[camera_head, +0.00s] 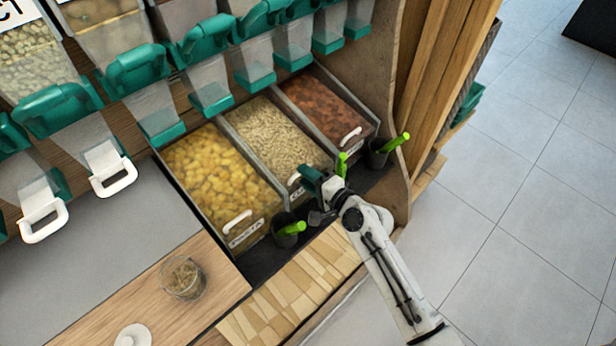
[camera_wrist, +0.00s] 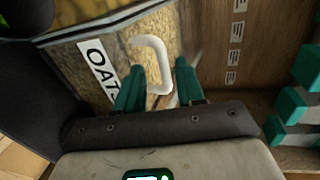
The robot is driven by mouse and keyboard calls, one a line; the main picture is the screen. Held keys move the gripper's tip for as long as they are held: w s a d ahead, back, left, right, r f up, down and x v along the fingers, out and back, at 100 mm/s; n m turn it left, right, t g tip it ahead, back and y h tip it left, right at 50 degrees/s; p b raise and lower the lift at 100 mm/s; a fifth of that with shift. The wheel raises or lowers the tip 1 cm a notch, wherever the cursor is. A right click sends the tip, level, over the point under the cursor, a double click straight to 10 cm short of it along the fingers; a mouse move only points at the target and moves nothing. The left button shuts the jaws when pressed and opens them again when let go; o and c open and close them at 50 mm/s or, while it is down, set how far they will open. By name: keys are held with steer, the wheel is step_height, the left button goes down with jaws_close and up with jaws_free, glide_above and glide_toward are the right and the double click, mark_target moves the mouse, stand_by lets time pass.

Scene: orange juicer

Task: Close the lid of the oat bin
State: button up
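The oat bin (camera_head: 268,130) is the middle of three clear-sided bins in the head view, filled with pale oats. Its front and OATS label (camera_wrist: 98,70) show in the wrist view. A white handle (camera_wrist: 160,52) is on it, partly behind my gripper in the head view. I cannot tell how far its clear lid is open. My gripper (camera_head: 310,180) is at the front of this bin. In the wrist view its two teal fingers (camera_wrist: 160,72) are apart, with the handle seen between them; contact is not clear.
A pasta bin (camera_head: 215,170) stands left and a bin of reddish-brown food (camera_head: 325,105) right. Dark cups with green-handled scoops (camera_head: 290,230) (camera_head: 385,148) stand in front. Dispensers (camera_head: 205,90) hang above. A glass jar (camera_head: 183,278) is on the left counter. Floor at right is clear.

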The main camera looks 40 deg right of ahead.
steer(key=v, duration=1)
steer(key=shift+s+b, duration=0.4)
steer(key=shift+r, duration=0.1)
steer(key=s+a+f+n+g+y+p, duration=0.2)
steer(key=s+a+n+g+y, duration=0.15)
steer(key=a+n+g, duration=0.5)
steer(key=s+d+r+n+g+h+p, duration=0.1)
steer(key=s+n+g+h, duration=0.1)
steer(key=s, duration=0.5)
steer(key=s+d+r+n+g+h+p, duration=0.1)
steer(key=s+n+g+h, duration=0.1)
steer(key=s+n+g, duration=0.2)
steer(key=s+n, duration=0.3)
steer(key=shift+d, duration=0.4)
